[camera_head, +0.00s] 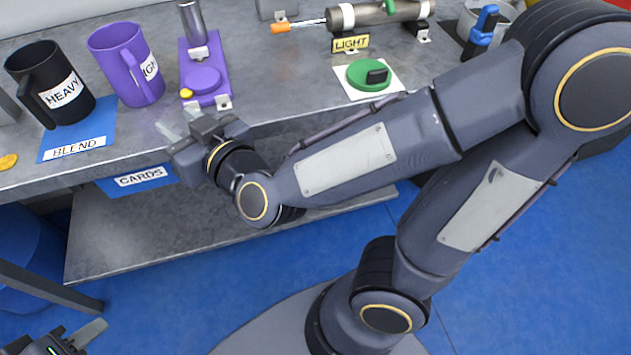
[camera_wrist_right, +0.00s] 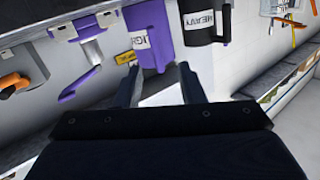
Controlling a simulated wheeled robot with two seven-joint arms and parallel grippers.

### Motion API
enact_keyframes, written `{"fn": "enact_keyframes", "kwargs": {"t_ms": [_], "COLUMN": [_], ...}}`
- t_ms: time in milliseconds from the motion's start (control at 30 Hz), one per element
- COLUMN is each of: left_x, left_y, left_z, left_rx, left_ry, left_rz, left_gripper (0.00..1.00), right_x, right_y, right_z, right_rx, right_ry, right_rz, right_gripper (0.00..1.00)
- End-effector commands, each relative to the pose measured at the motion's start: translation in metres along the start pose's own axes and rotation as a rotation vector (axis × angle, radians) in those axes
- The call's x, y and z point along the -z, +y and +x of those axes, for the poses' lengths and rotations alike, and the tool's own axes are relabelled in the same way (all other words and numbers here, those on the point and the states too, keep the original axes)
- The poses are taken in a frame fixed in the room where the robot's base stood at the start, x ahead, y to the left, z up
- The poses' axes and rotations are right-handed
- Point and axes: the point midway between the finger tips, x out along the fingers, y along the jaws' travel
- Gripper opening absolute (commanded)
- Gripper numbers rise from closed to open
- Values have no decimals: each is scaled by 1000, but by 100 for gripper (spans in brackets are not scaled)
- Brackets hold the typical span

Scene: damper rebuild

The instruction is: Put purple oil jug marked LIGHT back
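The purple oil jug (camera_head: 125,65) stands upright on the bench, its white label partly visible as "IGH". It also shows in the right wrist view (camera_wrist_right: 165,22), ahead of the fingers. My right gripper (camera_head: 178,126) is open and empty at the bench's front edge, nearer than the jug and a little to its right. Its two fingers stand apart in the right wrist view (camera_wrist_right: 160,78), with the jug beyond their tips. My left gripper (camera_head: 75,338) is at the bottom left corner of the head view, away from the bench and cut off by the frame; its opening is unclear.
A black HEAVY jug (camera_head: 48,85) stands left of the purple jug, by a blue BLEND mat (camera_head: 85,142). A purple fixture (camera_head: 204,78) stands close on the right. A yellow LIGHT sign (camera_head: 350,43) is behind a white card with a green disc (camera_head: 370,75).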

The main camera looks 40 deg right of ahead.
Motion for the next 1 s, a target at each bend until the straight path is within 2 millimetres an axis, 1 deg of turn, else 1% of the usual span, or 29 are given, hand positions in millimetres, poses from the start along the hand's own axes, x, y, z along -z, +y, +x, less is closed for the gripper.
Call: {"fn": "enact_keyframes", "kwargs": {"t_ms": [33,67,167,233,267,367,400,500,600,700,733,800,1000], "left_x": [0,0,0,0,0,0,0,0,0,0,0,0,0], "left_y": [0,0,0,0,0,0,0,0,0,0,0,0,0], "left_z": [0,0,0,0,0,0,0,0,0,0,0,0,0], "left_rx": [0,0,0,0,0,0,0,0,0,0,0,0,0], "left_ry": [0,0,0,0,0,0,0,0,0,0,0,0,0], "left_rz": [0,0,0,0,0,0,0,0,0,0,0,0,0], "left_gripper": [36,36,36,36,36,36,36,36,36,36,36,36,36], "right_x": [3,1,-10,-21,-27,-50,-59,-78,-92,-99,-100,-102,-102], "right_y": [12,16,32,45,52,74,82,100,110,115,116,116,116], "right_z": [-4,-7,-25,-45,-54,-92,-108,-146,-175,-191,-194,-196,-196], "right_rx": [31,56,120,137,137,105,82,12,-50,-85,-91,-96,-93], "right_ry": [-40,-75,-213,-324,-375,-548,-616,-761,-864,-921,-930,-940,-941], "right_rz": [47,72,139,175,190,237,255,301,337,357,360,363,362], "right_gripper": [36,36,36,36,36,36,36,36,36,36,36,36,36]}}
